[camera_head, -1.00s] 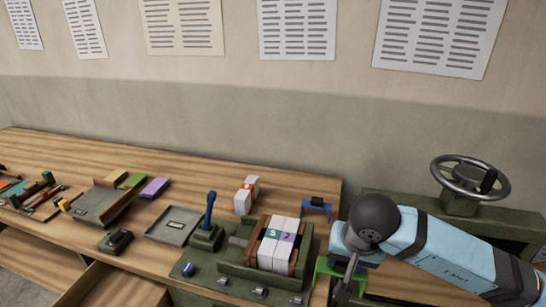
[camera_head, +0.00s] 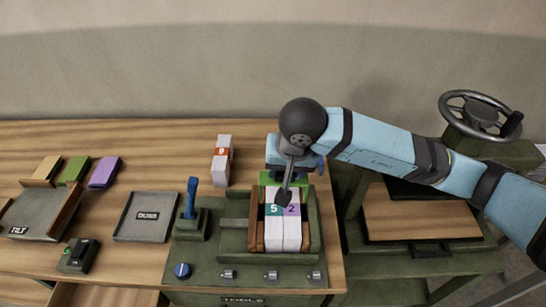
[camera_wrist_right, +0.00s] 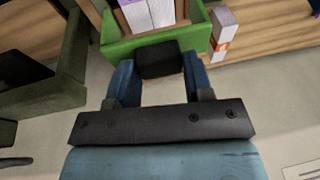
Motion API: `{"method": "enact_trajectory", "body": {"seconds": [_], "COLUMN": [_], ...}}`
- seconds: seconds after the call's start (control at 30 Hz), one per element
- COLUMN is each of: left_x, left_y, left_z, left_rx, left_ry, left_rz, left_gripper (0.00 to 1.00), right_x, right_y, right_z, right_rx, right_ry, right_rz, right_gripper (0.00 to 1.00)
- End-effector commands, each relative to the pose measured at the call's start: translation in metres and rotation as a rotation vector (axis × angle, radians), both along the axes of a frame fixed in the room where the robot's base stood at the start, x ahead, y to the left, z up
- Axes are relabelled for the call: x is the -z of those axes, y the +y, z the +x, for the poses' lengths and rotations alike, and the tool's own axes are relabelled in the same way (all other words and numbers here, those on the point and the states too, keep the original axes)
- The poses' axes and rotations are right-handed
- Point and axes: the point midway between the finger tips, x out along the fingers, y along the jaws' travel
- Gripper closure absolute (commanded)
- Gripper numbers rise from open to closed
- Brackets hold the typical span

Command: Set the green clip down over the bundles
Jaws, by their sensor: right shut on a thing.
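The green clip (camera_head: 267,179) is in my right gripper (camera_head: 284,192), at the back end of the bundles in the head view. In the right wrist view the clip (camera_wrist_right: 202,42) is a green frame, and my right gripper (camera_wrist_right: 158,64) is shut on its dark grip block. Two white bundles, one with a teal band marked 5 (camera_head: 273,236) and one with a purple band marked 2 (camera_head: 292,236), lie side by side in a wooden-sided holder (camera_head: 259,232). The gripper hides part of the clip; I cannot tell whether it touches the bundles. My left gripper is out of view.
Another white bundle with an orange band (camera_head: 222,165) stands behind the holder. A blue lever (camera_head: 192,198) is to its left, near a DUES tray (camera_head: 146,232). A handwheel (camera_head: 480,116) stands at the right.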

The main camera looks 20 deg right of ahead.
Motion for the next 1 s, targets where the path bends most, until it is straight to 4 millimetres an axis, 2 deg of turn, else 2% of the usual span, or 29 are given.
{"method": "enact_trajectory", "body": {"seconds": [0.43, 1.0], "left_x": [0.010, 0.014], "left_y": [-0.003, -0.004], "left_z": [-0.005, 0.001], "left_rx": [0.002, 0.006], "left_ry": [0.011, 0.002], "left_rz": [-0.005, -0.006], "left_gripper": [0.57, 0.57], "right_x": [0.025, 0.065], "right_y": [0.000, 0.000], "right_z": [0.000, -0.001], "right_rx": [0.000, 0.000], "right_ry": [0.001, 0.002], "right_rz": [0.000, 0.002], "right_gripper": [0.77, 0.77]}}
